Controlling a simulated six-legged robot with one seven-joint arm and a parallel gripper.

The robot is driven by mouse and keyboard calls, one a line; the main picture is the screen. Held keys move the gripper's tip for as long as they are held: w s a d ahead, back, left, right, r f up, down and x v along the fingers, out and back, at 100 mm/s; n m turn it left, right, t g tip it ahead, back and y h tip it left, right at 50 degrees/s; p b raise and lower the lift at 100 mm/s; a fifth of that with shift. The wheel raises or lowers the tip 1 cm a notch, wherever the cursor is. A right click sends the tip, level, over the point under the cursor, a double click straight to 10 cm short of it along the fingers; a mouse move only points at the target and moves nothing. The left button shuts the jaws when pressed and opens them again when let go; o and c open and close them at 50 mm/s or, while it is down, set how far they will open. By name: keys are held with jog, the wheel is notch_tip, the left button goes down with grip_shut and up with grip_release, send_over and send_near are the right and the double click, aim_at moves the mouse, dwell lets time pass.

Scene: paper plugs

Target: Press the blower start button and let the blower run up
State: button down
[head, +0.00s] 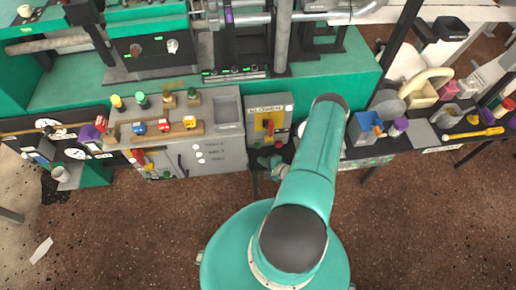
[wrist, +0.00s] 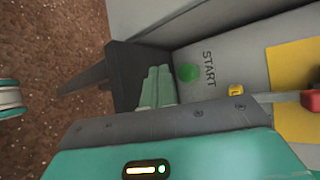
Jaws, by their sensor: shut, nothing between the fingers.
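The blower panel (head: 284,103) is a grey box labelled BLOWER, with a yellow plate and a red handle, at the middle of the bench front. In the wrist view its round green start button (wrist: 188,72) sits beside the word START on the grey face. My gripper (head: 274,163) is low in front of the panel in the head view. In the wrist view its green fingers (wrist: 159,72) are together and empty, with their tips just left of the button. I cannot tell whether they touch the panel.
The panel's yellow plate (wrist: 290,62) and red handle (wrist: 310,99) are right of the button in the wrist view. A grey cabinet (head: 222,155) stands left of the panel. A blue bin (head: 362,146) is to the right. Brown floor (head: 130,240) lies open in front.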

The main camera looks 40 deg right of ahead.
aim_at(256, 150)
jog(key=shift+w+d, duration=0.5)
jog(key=shift+w, duration=0.25)
jog(key=shift+w+d, duration=0.45)
jog(key=shift+w, duration=0.3)
dwell(0.9)
jog(key=shift+w+d, duration=0.25)
jog(key=shift+w, duration=0.05)
jog(key=shift+w+d, duration=0.25)
jog(key=shift+w, duration=0.2)
dwell(0.8)
jog(key=shift+s, duration=0.1)
jog(key=shift+s+a, duration=0.5)
jog(key=shift+s, duration=0.2)
jog(key=shift+s+a, duration=0.75)
jog(key=shift+s, duration=0.3)
jog(key=shift+s+a, duration=0.7)
jog(key=shift+s, duration=0.3)
